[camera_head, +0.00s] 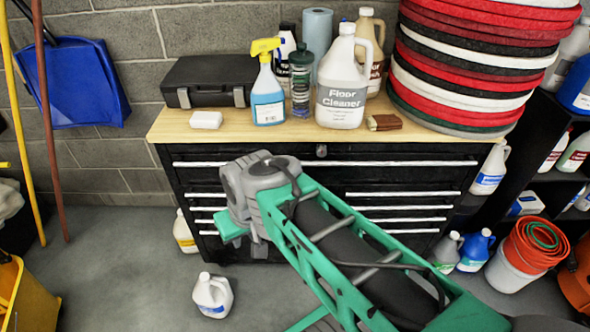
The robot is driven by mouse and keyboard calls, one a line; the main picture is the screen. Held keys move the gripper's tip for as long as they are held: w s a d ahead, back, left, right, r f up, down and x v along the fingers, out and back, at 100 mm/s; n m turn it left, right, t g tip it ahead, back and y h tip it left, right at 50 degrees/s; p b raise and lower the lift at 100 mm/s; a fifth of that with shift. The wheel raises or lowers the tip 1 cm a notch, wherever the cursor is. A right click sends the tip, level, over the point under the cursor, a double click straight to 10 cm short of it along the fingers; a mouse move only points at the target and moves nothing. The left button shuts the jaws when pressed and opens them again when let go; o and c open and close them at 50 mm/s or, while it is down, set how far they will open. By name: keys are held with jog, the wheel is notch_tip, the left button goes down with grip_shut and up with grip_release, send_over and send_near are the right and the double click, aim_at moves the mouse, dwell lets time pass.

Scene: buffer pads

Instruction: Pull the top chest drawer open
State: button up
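The black tool chest (168,178) has a wooden top and stands against the block wall. Its wide top drawer (400,174) runs across the front just under the worktop, with a long pale handle strip (400,163). The drawer front looks flush with the chest. My green and grey arm reaches in from the lower right. My gripper (236,230) is at its far end, in front of the left part of the chest and lower in the picture than the top handle. The wrist hides part of the drawer fronts. I cannot make out the fingertips or any contact.
A spray bottle (267,95), a Floor Cleaner jug (342,85), a black case (211,80) and stacked round pads (470,60) stand on the worktop. A white jug (212,296) stands on the floor before the chest. Bottles and an orange-topped bucket (515,270) are at right.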

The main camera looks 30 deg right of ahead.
jog(key=w+d+f+m+t+b, duration=0.2)
jog(key=w+d+f+m+b, duration=0.25)
jog(key=w+f+b, duration=0.2)
jog(key=m+t+h+b, duration=0.3)
jog(key=m+t+b, duration=0.75)
jog(key=m, duration=0.55)
send_near(323, 165)
jog(key=x, duration=0.9)
jog(key=shift+w+d, duration=0.1)
jog(key=shift+c, duration=0.3)
grip_shut()
